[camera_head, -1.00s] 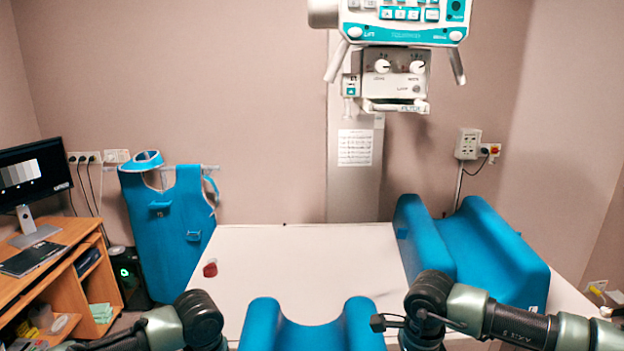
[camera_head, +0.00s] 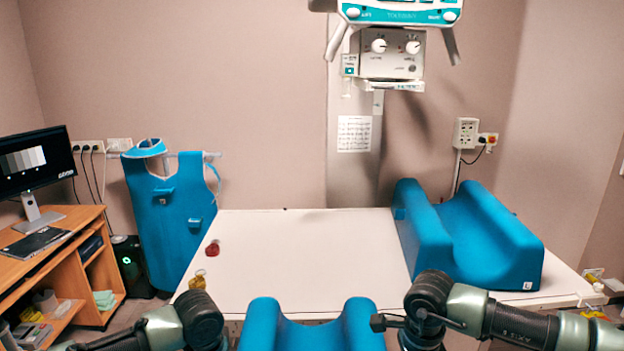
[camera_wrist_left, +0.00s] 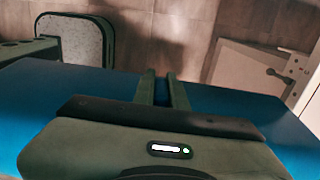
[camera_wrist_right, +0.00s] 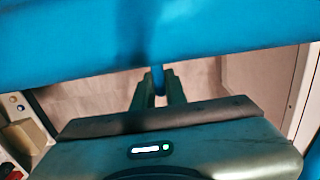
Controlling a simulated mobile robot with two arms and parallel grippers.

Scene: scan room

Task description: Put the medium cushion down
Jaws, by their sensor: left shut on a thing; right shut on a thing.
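The medium cushion (camera_head: 312,331), blue with a scooped top, is held between my two arms at the bottom of the head view, in front of the table's near edge; its lower part is cut off. My left gripper (camera_wrist_left: 164,90) is shut on it in the left wrist view, where blue fills both sides. My right gripper (camera_wrist_right: 157,88) is shut on it in the right wrist view, with the blue cushion (camera_wrist_right: 140,35) across the top. The fingertips are hidden in the head view. The white table (camera_head: 310,255) has a wide bare top.
A larger blue cushion marked L (camera_head: 500,245) lies on the table's right side. A red item (camera_head: 212,248) and a yellow item (camera_head: 198,279) are at the table's left edge. The scanner head (camera_head: 392,50) hangs above the back. A desk (camera_head: 60,240) stands left.

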